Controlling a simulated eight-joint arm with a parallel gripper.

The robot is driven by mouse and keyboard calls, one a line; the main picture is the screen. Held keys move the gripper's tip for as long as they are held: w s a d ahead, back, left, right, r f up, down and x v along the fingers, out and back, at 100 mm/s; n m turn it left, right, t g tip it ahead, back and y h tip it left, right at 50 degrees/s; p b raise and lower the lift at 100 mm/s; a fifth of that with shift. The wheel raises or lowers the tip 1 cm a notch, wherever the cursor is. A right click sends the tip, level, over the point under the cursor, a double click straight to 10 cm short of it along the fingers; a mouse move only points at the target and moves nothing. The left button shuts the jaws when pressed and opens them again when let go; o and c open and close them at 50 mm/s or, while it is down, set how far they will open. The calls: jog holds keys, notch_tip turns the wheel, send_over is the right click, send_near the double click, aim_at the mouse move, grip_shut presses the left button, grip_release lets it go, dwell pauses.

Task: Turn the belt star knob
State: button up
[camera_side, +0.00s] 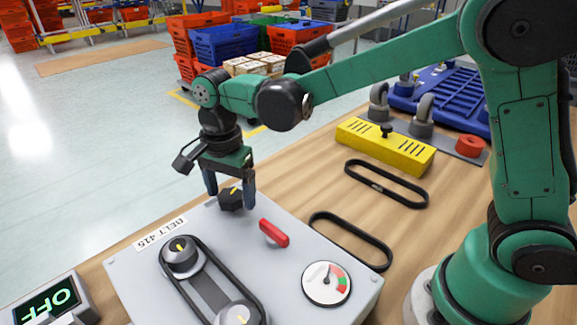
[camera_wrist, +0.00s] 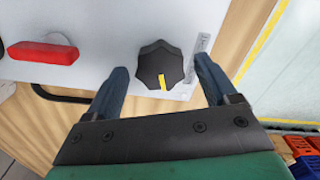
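The black star knob (camera_side: 231,198) with a yellow mark sits on the grey panel (camera_side: 125,265) labelled BELT 415. In the wrist view the star knob (camera_wrist: 160,66) lies between and just beyond my fingertips, its yellow mark pointing toward my gripper. My gripper (camera_side: 231,200) is over the knob, pointing down, with a finger on each side. In the wrist view my gripper (camera_wrist: 160,75) is open, with gaps between each finger and the knob. A black belt (camera_side: 205,305) runs around two pulleys (camera_side: 181,255) on the panel.
A red lever (camera_side: 273,233) stands close to the right of the knob, and a round gauge (camera_side: 327,284) is further right. A display reading OFF (camera_side: 47,303) is at lower left. Loose belts (camera_side: 386,184) and a yellow block (camera_side: 386,146) lie on the wooden table.

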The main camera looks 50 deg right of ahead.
aim_at(231, 195)
dwell(0.3)
jog(key=shift+r, duration=2.8)
jog(key=shift+s+d+r, duration=0.15)
jog(key=shift+s+d, duration=0.05)
jog(key=shift+d, duration=0.05)
jog(key=s+d+n+t, duration=0.2)
jog(key=s+d+n, duration=0.1)
jog(key=n, duration=0.1)
jog(key=s+d+n+t, duration=0.2)
jog(key=s+d+n, duration=0.1)
jog(key=d+n, duration=0.1)
jog(key=s+d+f+n+t, duration=0.1)
jog(key=s+d+n+t, duration=0.2)
jog(key=n, duration=0.3)
jog(key=shift+d, duration=0.2)
